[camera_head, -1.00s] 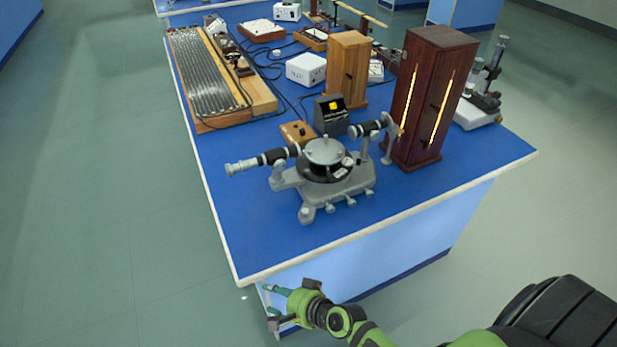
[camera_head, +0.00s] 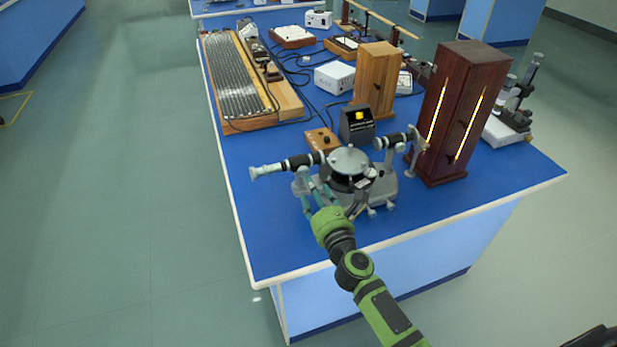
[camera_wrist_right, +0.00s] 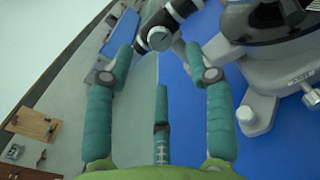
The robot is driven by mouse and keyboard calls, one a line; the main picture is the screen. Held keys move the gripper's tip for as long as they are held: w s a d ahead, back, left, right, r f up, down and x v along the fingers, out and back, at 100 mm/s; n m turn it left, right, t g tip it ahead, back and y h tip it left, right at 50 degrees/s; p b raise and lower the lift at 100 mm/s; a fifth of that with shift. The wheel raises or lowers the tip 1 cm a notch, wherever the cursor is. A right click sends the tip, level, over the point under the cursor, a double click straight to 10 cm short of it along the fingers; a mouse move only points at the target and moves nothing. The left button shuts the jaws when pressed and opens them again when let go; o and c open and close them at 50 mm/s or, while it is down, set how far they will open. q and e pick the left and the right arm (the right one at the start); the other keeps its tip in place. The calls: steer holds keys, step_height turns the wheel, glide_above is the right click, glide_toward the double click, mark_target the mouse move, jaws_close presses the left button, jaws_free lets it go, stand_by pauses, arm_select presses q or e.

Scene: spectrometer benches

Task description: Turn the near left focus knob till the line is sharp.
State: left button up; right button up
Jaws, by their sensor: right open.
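The grey and black spectrometer (camera_head: 348,163) stands near the front edge of the blue bench. Its left telescope tube (camera_head: 292,163) points left. My right gripper (camera_head: 312,192) is at the near side of this tube, its green arm coming from below. In the right wrist view, my teal fingers (camera_wrist_right: 159,52) are spread open. A round grey knob-like end (camera_wrist_right: 160,38) shows between and just beyond the fingertips, apparently not gripped. A small dark display (camera_head: 357,124) behind shows a yellow patch, too small to judge sharpness. My left gripper is out of view.
A dark wooden cabinet (camera_head: 458,112) with glowing slits stands right of the spectrometer. A lighter wooden box (camera_head: 376,80) and a small wooden control box (camera_head: 321,140) stand behind. Bare blue bench (camera_head: 268,225) lies in front and left. Cables run behind.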

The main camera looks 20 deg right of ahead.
mark_target(304, 173)
steer(key=w, duration=0.6)
steer(key=shift+a+b, duration=0.15)
steer(key=shift+b, duration=0.2)
steer(key=shift+s, duration=0.1)
jaws_close()
